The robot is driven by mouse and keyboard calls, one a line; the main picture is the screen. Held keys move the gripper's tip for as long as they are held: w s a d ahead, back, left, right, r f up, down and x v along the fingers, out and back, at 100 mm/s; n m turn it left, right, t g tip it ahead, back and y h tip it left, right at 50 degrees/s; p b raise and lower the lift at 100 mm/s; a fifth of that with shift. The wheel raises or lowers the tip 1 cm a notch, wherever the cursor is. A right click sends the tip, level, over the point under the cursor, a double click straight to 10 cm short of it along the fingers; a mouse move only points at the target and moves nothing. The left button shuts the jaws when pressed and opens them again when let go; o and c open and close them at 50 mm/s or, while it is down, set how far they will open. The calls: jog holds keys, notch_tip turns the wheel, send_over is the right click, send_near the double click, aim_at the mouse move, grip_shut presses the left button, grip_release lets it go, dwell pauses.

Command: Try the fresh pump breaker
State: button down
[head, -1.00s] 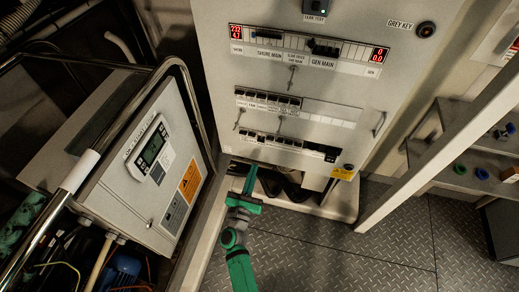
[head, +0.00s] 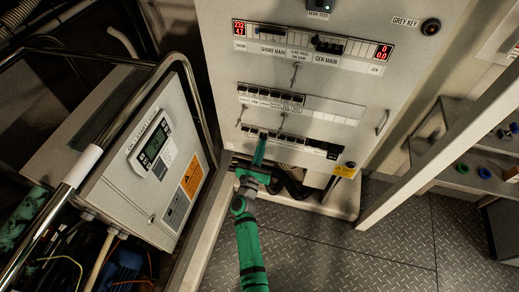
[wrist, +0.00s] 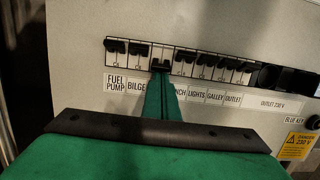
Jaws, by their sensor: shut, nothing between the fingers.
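The lowest breaker row (head: 290,142) on the grey panel also shows close up in the wrist view (wrist: 207,64). Its labels include FUEL PUMP, BILGE, LIGHTS, GALLEY and OUTLET. The third breaker from the left (wrist: 162,57) has its dark lever low, while its neighbours' levers sit high. Its label is hidden behind my fingers, so I cannot read whether it is the fresh pump breaker. My green gripper (head: 260,146) is shut and empty, with its tips (wrist: 160,78) at or just below that lever. I cannot tell whether they touch.
Another breaker row (head: 270,98) and a top row with SHORE MAIN and GEN MAIN (head: 328,45) are above. Key switches (head: 296,67) stick out between rows. A grey cabinet (head: 150,170) with a metal rail stands left. Metal floor (head: 320,245) is open at right.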

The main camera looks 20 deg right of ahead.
jog(key=shift+d, duration=0.1)
jog(key=shift+s+a+r, duration=0.25)
jog(key=shift+r, duration=0.05)
dwell(0.4)
jog(key=shift+s+a+r, duration=0.1)
jog(key=shift+s+r, duration=0.05)
jog(key=shift+r, duration=0.2)
jog(key=shift+a+r, duration=0.15)
jog(key=shift+r, duration=0.6)
jog(key=shift+s+r, duration=0.1)
jog(key=shift+s+a+r, duration=0.15)
jog(key=shift+a+r, duration=0.1)
jog(key=s+a+r, duration=0.3)
jog(key=s+r, duration=0.2)
jog(key=s, duration=0.1)
jog(key=shift+a+r, duration=0.3)
jog(key=shift+r, duration=0.05)
